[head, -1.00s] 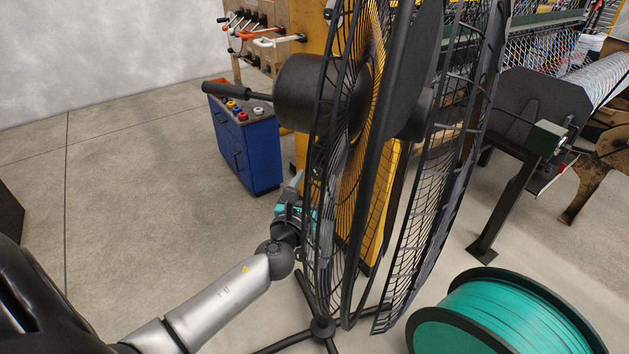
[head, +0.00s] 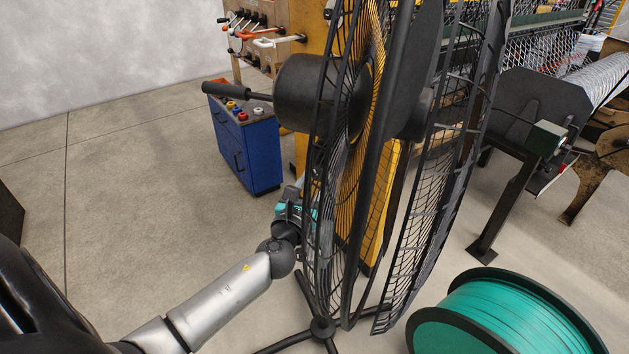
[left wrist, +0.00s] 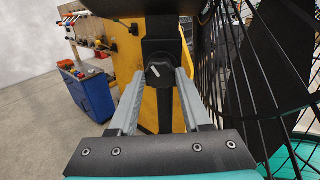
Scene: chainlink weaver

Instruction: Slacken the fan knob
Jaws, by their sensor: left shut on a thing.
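The black pedestal fan (head: 309,88) fills the middle of the head view, its round wire cage seen nearly edge-on. The fan knob (left wrist: 158,74) shows in the left wrist view as a small black knob with a white mark, on the fan's dark post. My left gripper (head: 297,200) is beside the fan in the head view, partly hidden by the cage. Its two grey fingers are on either side of the knob and shut on it. The knob itself is hidden in the head view. My right gripper is in neither view.
A blue cabinet (head: 246,155) with coloured buttons stands behind on the left. A teal spool (head: 505,318) is on the floor at lower right. The fan's legs (head: 287,341) spread at the bottom. The floor on the left is clear.

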